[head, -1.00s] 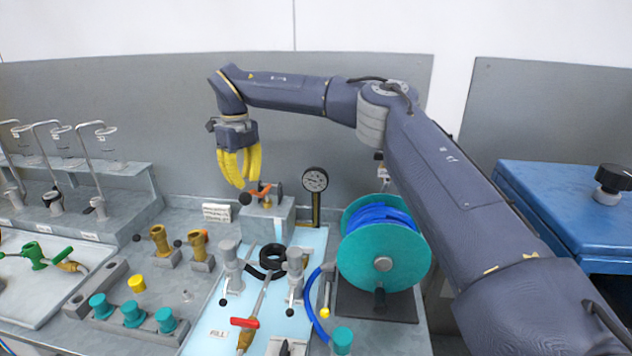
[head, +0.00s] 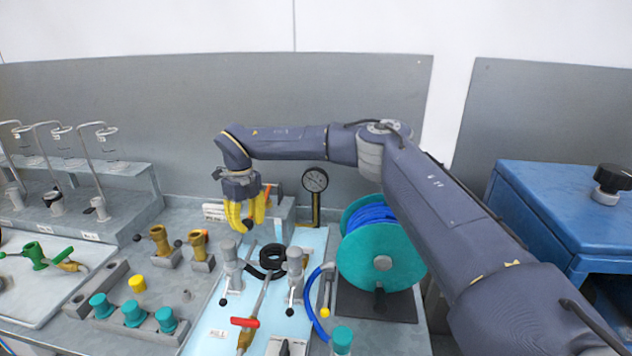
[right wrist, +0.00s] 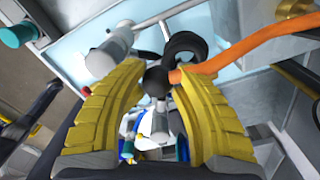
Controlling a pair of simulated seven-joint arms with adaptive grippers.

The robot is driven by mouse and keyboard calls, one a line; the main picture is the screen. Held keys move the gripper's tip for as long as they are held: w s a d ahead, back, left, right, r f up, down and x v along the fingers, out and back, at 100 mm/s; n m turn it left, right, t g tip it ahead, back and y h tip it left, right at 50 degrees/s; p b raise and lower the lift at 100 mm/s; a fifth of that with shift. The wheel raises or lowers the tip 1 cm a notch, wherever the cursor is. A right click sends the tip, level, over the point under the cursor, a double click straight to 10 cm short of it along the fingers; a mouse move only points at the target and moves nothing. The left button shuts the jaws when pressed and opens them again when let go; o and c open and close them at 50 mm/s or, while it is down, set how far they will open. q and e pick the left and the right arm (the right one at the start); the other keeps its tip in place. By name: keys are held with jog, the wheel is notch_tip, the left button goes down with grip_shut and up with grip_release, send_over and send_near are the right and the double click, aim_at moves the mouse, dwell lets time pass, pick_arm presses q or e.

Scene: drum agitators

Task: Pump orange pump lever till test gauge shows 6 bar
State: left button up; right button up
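The orange pump lever (right wrist: 245,57) runs in from the right in the right wrist view and ends in a black ball knob (right wrist: 155,80). In the head view a bit of the orange lever (head: 267,191) shows behind my right gripper (head: 246,222). My right gripper's yellow fingers also show in the right wrist view (right wrist: 157,78). My left gripper is not in view.
A teal reel with blue hose (head: 380,258) stands right of the light-blue mat (head: 211,320). Grey valve posts (head: 232,264) and a black ring (head: 272,257) stand in front of the gripper. Brass fittings (head: 160,240) are to the left.

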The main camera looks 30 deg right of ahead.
jog(key=shift+w+d+f, duration=0.1)
jog(key=shift+d+f, duration=0.1)
jog(key=shift+f, duration=0.2)
jog(key=shift+w+d+f, duration=0.1)
jog(key=shift+d+f, duration=0.05)
jog(key=shift+f, duration=0.25)
notch_tip(320, 180, up, 15)
jog(key=w, duration=0.1)
jog(key=shift+d, duration=0.35)
jog(key=shift+a+f, duration=0.1)
dwell(0.9)
